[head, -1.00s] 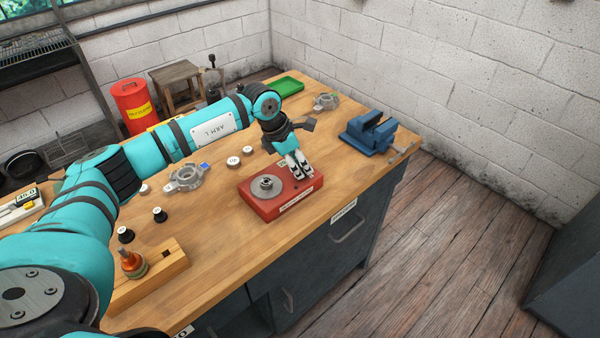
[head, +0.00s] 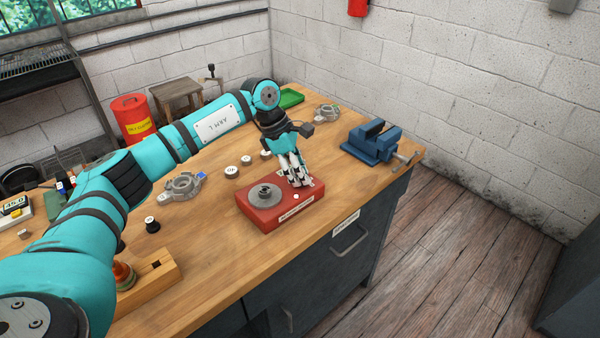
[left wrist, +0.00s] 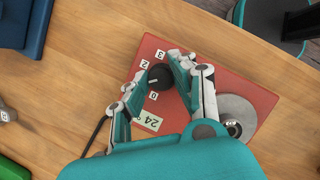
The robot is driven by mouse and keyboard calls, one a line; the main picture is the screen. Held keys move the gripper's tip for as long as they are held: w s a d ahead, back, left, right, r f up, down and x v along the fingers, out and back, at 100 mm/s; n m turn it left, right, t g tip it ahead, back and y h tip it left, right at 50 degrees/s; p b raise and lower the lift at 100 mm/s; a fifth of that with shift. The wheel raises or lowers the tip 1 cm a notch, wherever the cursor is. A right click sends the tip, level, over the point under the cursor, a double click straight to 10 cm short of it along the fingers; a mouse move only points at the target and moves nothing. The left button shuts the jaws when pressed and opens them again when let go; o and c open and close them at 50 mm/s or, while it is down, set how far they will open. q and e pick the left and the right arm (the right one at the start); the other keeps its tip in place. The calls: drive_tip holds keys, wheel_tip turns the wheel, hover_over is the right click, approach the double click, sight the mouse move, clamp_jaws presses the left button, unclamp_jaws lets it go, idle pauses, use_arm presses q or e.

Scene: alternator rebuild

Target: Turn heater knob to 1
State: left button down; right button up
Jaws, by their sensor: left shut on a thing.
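The red heater box (head: 288,208) sits on the workbench with a round grey metal disc (head: 264,196) on top. My left gripper (head: 298,183) reaches down onto the box's back right end. In the left wrist view, the heater (left wrist: 230,82) carries a black round knob (left wrist: 160,77) with a white pointer mark on its lower left side. The digits 3, 2 and 0 show around it; the spot between 2 and 0 is covered by a finger. My left gripper (left wrist: 157,76) is shut on the knob, one finger each side. My right gripper is out of view.
Grey housings (head: 181,187) and small round parts (head: 232,172) lie left of the heater. Bare wood lies in front of it.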

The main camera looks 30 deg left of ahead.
use_arm(q)
drive_tip(key=c, duration=1.1)
unclamp_jaws()
drive_tip(key=v, duration=1.2)
drive_tip(key=shift+r, duration=0.1)
